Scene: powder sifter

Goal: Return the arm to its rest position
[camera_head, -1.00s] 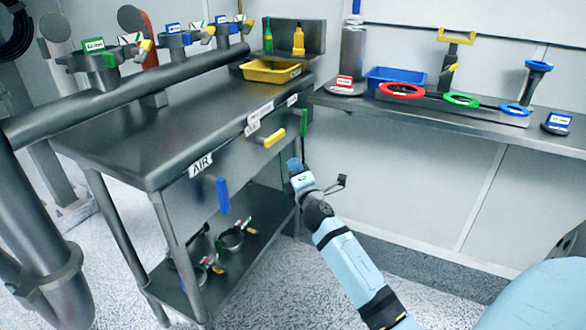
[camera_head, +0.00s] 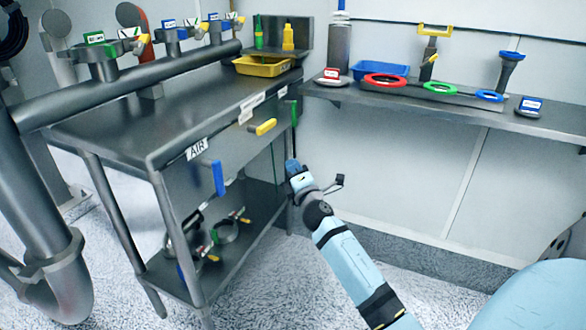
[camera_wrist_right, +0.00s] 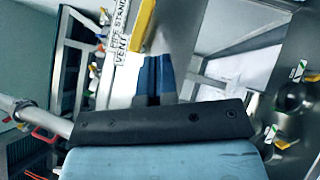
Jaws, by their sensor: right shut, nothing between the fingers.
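My right arm reaches up from the lower right in the head view, and its gripper (camera_head: 292,165) is in front of the steel table's right end, clear of the things on it. The gripper's two blue fingers (camera_wrist_right: 155,78) are together and hold nothing in the right wrist view. The yellow handle (camera_head: 264,127) and blue handle (camera_head: 218,178) on the table's front panel are to the left of the gripper. My left gripper does not show in either view.
The steel table (camera_head: 120,130) bears a yellow bin (camera_head: 263,67) at its back. A wall shelf (camera_head: 450,112) on the right holds a blue bin (camera_head: 380,70) and a red ring (camera_head: 385,81), a green ring (camera_head: 440,89) and a blue ring (camera_head: 489,96). Pipework stands at left. Floor below is open.

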